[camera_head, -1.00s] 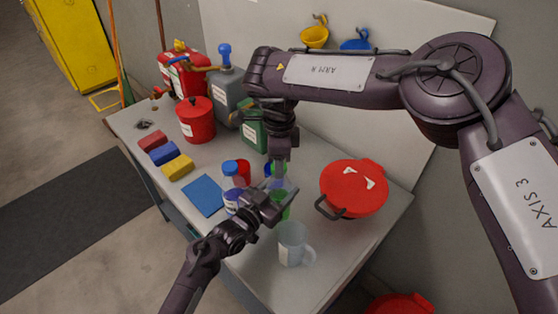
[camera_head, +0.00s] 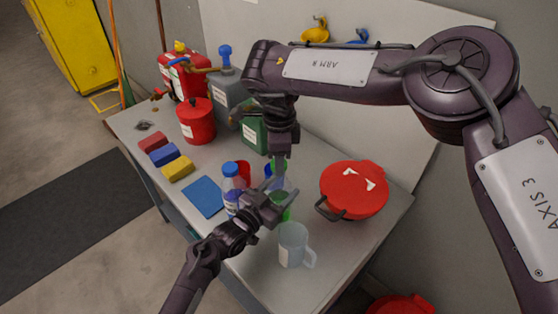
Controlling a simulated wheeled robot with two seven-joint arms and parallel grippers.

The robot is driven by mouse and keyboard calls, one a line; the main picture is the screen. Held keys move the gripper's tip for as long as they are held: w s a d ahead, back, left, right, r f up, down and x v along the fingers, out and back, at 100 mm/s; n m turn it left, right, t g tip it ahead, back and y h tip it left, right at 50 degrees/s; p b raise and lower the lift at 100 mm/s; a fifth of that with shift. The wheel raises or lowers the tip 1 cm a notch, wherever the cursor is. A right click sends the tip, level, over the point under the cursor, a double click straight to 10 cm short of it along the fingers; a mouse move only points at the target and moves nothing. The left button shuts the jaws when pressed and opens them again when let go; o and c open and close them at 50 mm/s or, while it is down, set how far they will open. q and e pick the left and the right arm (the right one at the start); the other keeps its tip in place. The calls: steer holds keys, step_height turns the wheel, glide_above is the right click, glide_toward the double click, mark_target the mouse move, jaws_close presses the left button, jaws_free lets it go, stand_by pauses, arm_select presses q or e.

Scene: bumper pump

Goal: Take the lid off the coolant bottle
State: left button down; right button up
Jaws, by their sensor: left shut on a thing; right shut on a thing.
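The coolant bottle (camera_head: 281,212), clear with green liquid low inside, stands on the bench. My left gripper (camera_head: 277,196) is shut on its body from the left and hides part of it. My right gripper (camera_head: 279,166) points down from above and is shut on a small green lid (camera_head: 284,165). The arms crowd this spot, so I cannot tell clearly whether the lid is apart from the bottle's neck.
A blue-capped bottle (camera_head: 231,170) stands left of my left gripper. A clear mug (camera_head: 291,246) is in front, and a red lidded pot (camera_head: 353,190) is to the right. A blue cloth (camera_head: 203,196) and sponges (camera_head: 178,168) lie left. A red can (camera_head: 197,122) stands behind.

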steer(key=shift+r, duration=0.35)
steer(key=shift+r, duration=0.1)
steer(key=shift+r, duration=1.95)
arm_select(q)
steer(key=shift+c, duration=1.6)
jaws_free()
